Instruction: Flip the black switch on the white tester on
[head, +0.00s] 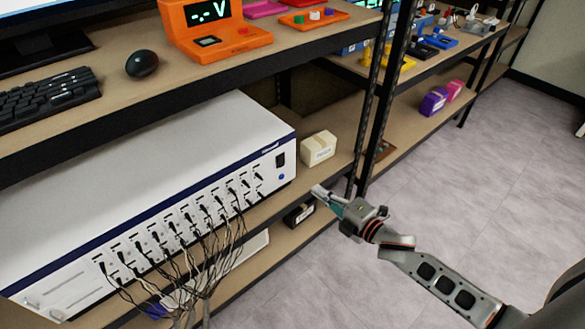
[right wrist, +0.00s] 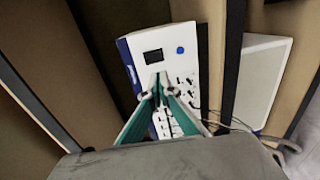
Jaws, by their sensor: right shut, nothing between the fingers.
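The white tester (head: 150,175) is a long white box with a blue edge stripe on the lower shelf in the head view. Its black switch (head: 280,159) is at the right end of the front panel, above a small blue button (head: 281,177). In the right wrist view, the switch (right wrist: 153,56) lies just beyond my fingertips, with the blue button (right wrist: 180,50) beside it on the tester panel (right wrist: 205,40). My right gripper (head: 317,190) is shut and empty, in front of the panel's right end and apart from the switch. Which way the switch is set cannot be told. My left gripper is not in view.
Several black cables (head: 205,235) hang from the tester's front. A cream box (head: 318,148) stands right of the tester, near a dark shelf post (head: 370,100). The upper shelf holds an orange device (head: 215,30), a mouse (head: 142,64) and a keyboard (head: 45,98). The floor at right is clear.

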